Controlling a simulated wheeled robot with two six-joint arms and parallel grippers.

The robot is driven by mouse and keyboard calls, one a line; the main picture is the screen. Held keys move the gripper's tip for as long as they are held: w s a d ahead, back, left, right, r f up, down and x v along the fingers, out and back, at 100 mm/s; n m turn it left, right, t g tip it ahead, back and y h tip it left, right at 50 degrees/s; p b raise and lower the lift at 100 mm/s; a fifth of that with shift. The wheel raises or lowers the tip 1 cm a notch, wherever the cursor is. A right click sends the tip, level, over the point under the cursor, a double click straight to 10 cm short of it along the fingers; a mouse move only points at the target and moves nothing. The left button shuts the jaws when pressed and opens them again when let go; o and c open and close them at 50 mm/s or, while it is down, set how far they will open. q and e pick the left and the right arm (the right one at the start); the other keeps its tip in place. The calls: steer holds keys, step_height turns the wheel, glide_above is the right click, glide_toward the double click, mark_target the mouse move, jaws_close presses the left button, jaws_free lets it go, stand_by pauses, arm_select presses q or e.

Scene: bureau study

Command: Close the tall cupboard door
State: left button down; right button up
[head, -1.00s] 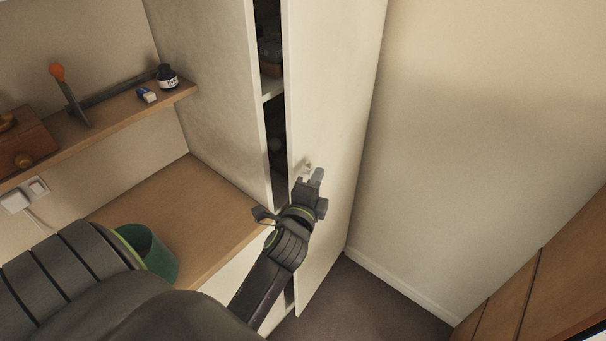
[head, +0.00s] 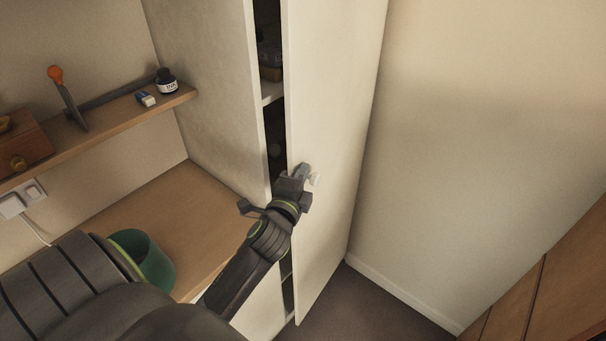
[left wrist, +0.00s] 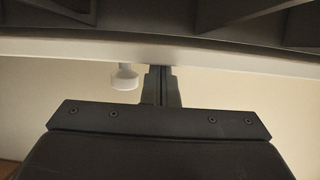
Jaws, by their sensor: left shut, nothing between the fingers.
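The tall cupboard door (head: 335,120) is a cream panel standing ajar. A narrow dark gap along its left edge shows the cupboard's inside. A small pale knob (head: 315,179) sits on the door near that edge, and it also shows in the left wrist view (left wrist: 124,77). My left gripper (head: 304,170) is shut and empty, with its fingertips at the door's front face, just left of the knob near the free edge. In the left wrist view the shut fingers (left wrist: 161,84) are beside the knob, not around it. Whether they touch the door I cannot tell. My right gripper is out of view.
A wooden desk top (head: 205,205) with a green cup (head: 150,262) lies left of the cupboard. A wall shelf (head: 110,125) above it holds an ink bottle (head: 166,82) and other small items. A bare wall (head: 480,130) stands to the right, with dark floor (head: 375,305) below.

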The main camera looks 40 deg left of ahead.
arm_select(q)
steer(key=a, duration=0.5)
steer(key=shift+a+r+b, duration=0.25)
steer(key=shift+a+b, duration=0.05)
steer(key=shift+a, duration=0.1)
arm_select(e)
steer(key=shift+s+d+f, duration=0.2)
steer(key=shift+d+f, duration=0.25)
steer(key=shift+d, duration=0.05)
arm_select(q)
steer(key=shift+d, duration=0.1)
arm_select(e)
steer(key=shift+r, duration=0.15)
